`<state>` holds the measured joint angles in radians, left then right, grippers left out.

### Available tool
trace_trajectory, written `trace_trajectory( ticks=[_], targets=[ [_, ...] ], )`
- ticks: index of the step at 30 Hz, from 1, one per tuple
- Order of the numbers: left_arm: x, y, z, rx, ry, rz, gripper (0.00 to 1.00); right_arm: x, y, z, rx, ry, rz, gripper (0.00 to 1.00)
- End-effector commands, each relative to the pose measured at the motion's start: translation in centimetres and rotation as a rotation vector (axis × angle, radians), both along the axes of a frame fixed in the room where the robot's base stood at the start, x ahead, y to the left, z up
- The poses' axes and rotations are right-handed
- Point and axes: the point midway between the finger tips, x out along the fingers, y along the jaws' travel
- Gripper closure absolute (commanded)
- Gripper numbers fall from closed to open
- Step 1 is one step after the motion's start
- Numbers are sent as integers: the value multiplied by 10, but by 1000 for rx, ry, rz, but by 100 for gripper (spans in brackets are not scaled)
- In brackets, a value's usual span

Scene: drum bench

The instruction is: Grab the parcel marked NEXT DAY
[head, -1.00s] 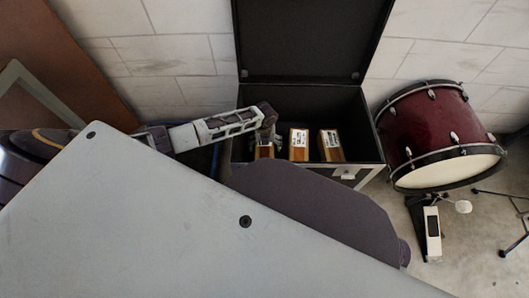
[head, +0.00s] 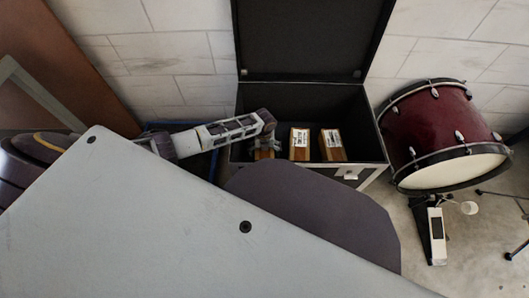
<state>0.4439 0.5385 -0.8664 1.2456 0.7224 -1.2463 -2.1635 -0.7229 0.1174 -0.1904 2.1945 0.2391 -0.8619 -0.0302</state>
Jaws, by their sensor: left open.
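Three small brown parcels with white labels stand in a row inside an open black case (head: 372,150): a left parcel (head: 264,155), a middle parcel (head: 299,146) and a right parcel (head: 332,146). The labels are too small to read, so I cannot tell which is marked NEXT DAY. My left gripper (head: 265,143) is open at the left parcel, over its top, and partly hides it. I cannot tell whether it touches. My right gripper is not in view.
The case lid (head: 310,40) stands open at the back. A dark red drum (head: 430,125) with a pedal (head: 437,235) stands to the right. A brown board (head: 60,60) leans at the left. My own body hides much of the foreground.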

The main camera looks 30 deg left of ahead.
Motion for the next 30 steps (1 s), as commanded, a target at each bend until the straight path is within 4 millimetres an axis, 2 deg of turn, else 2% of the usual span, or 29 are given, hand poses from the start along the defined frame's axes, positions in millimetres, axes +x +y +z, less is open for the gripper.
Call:
trace_trajectory(
  ticks=[6,23,30],
  targets=[
    [0,0,0,0,0,0,0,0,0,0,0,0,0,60],
    [0,0,0,1,0,0,71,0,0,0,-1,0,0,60],
    [1,0,1,0,-1,0,71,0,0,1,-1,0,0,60]
  ],
)
